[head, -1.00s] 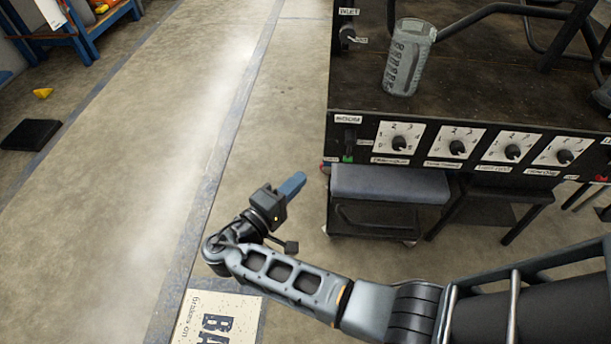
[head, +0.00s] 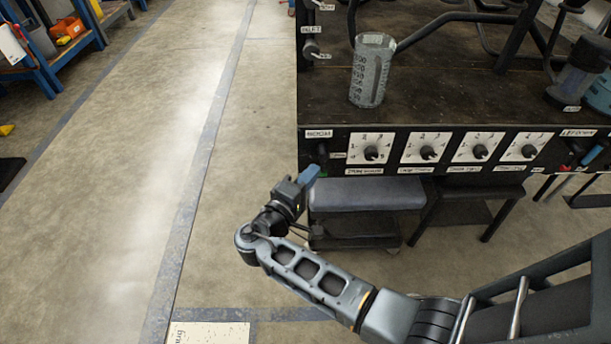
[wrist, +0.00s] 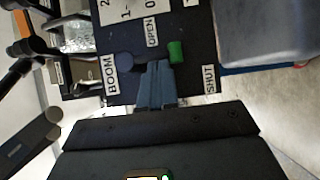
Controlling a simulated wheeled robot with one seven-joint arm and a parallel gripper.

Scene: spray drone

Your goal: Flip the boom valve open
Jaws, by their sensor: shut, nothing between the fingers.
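The boom valve (head: 323,149) is on the left end of the black front panel, under a white BOOM label (head: 319,134). In the wrist view the BOOM label (wrist: 112,74), the OPEN label (wrist: 152,32) and the SHUT label (wrist: 209,79) surround it. The valve's green handle end (wrist: 176,52) lies on the SHUT side of a dark round part (wrist: 124,60). My gripper (head: 311,174) is shut and empty, its blue fingers just in front of the panel. In the wrist view its fingertips (wrist: 157,64) are close beside the green end; I cannot tell whether they touch.
Several dial knobs (head: 372,153) line the panel to the right. A clear measuring jug (head: 371,70) stands on the bench top above. A grey padded stool (head: 366,196) is below the panel.

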